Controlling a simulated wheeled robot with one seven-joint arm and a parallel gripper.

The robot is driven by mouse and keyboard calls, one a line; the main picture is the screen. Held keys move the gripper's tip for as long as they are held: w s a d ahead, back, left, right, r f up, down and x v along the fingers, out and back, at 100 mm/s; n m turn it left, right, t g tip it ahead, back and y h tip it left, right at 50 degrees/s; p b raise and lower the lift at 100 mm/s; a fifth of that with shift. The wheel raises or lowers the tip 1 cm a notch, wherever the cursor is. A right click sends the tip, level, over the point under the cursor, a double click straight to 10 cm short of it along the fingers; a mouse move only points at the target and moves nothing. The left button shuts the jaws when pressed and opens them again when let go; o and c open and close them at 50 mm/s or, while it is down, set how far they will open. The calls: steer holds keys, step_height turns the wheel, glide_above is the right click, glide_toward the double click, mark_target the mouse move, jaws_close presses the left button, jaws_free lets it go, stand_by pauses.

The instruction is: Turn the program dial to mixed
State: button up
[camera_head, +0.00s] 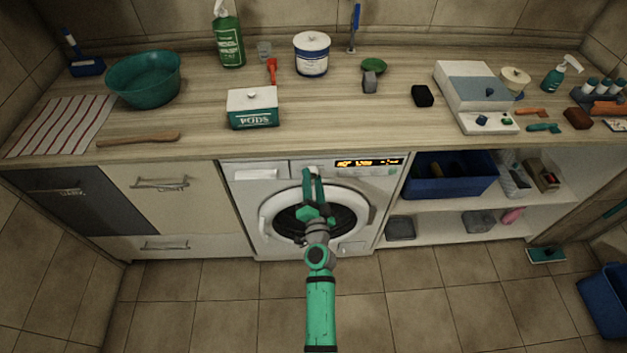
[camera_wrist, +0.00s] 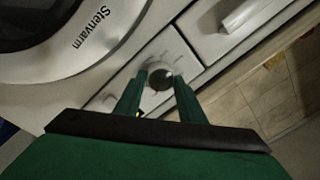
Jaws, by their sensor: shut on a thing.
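The white washing machine (camera_head: 239,189) stands under the counter. Its lit orange display (camera_head: 368,162) is at the top right of its front panel; the text is too small to read surely. My gripper (camera_head: 312,172) reaches up to the panel just left of the display. In the wrist view, my gripper (camera_wrist: 158,82) has its two green fingers on either side of the round program dial (camera_wrist: 163,68), shut on it. The dial is silver with a dark centre. Its pointer and markings cannot be made out. In the head view the fingers mostly hide the dial.
The round door (camera_wrist: 65,35) of the machine is close beside the fingers in the wrist view. The detergent drawer (camera_head: 256,174) is left of the dial. The counter edge (camera_head: 215,153) runs just above the panel. Floor in front is clear.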

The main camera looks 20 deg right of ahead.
steer(key=m, duration=0.5)
steer(key=shift+m+h, duration=0.4)
steer(key=shift+d, duration=0.1)
steer(key=o, duration=1)
steer(key=shift+o, duration=0.2)
